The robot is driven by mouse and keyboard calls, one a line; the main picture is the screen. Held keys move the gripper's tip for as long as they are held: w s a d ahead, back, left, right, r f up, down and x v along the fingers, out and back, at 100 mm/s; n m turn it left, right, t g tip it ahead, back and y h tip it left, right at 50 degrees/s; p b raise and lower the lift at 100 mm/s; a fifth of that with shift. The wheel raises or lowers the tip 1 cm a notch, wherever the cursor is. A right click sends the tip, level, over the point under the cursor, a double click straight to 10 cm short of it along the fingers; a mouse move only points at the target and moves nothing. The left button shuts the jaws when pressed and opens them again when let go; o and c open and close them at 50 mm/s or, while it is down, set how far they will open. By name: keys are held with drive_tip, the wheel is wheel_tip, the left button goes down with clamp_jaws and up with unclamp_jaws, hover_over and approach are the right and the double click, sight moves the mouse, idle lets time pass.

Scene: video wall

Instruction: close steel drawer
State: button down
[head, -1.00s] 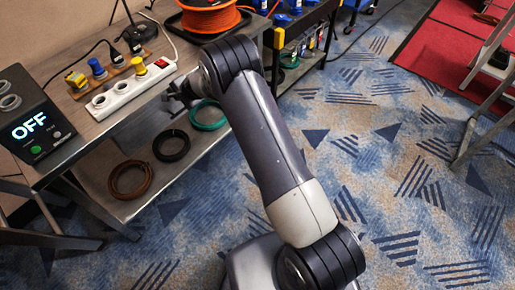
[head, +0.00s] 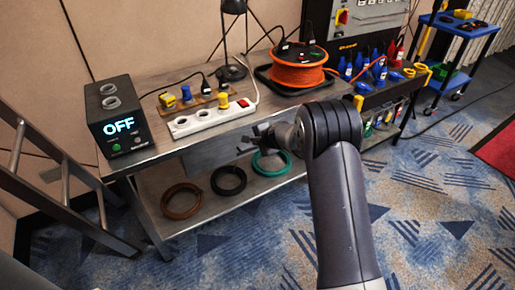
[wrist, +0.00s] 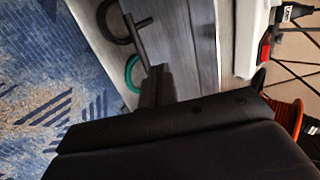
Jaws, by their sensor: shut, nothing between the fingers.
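The steel drawer (head: 212,156) is a grey metal front under the top of the workbench (head: 205,136) in the head view. Its front also shows in the wrist view (wrist: 172,38), with a dark bar handle (wrist: 143,23) standing out from it. My gripper (head: 262,133) is at the bench front, at the right part of the drawer, partly hidden by my own wrist. In the wrist view my dark fingers (wrist: 155,88) are together, empty, close to the drawer front. Whether they touch it, and how far out the drawer stands, I cannot tell.
A white power strip (head: 212,118), a black box reading OFF (head: 120,122) and an orange cable reel (head: 299,68) stand on the bench. Coiled cables (head: 228,181) lie on the lower shelf. A ladder (head: 60,185) stands at the left. The carpet in front is clear.

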drive_tip(key=v, duration=0.8)
drive_tip(key=shift+b, duration=0.35)
drive_tip(key=shift+d+f, duration=0.1)
drive_tip(key=shift+f, duration=0.05)
